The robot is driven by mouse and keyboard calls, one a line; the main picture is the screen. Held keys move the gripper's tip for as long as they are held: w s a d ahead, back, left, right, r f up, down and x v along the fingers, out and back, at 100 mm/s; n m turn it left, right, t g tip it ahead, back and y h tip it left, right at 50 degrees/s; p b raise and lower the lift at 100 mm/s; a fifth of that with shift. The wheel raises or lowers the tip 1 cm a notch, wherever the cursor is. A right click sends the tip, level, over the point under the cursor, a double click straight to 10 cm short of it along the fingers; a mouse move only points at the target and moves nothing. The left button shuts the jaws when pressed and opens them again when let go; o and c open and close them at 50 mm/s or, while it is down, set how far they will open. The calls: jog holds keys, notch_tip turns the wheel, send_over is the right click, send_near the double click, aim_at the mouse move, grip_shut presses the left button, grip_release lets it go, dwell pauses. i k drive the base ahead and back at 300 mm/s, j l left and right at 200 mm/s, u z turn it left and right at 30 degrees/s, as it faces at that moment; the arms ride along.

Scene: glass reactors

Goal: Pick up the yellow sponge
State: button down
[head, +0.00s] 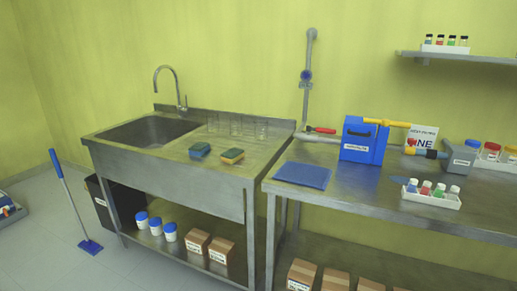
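The yellow sponge (233,157) lies on the steel drainboard of the sink unit, near its front edge. Its top looks dark green and its sides are yellow-orange. A second sponge (200,151), blue-green, lies just to its left with a small gap between them. Nothing visibly covers either sponge. My gripper is not in view.
The sink basin (150,132) and tap are left of the sponges, with clear glassware (237,127) behind them. Right of the sink unit, a steel bench (345,182) holds a blue mat (302,175), a blue container (362,140) and a vial rack (431,195).

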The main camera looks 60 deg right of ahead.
aim_at(233, 155)
jog(key=z, duration=1)
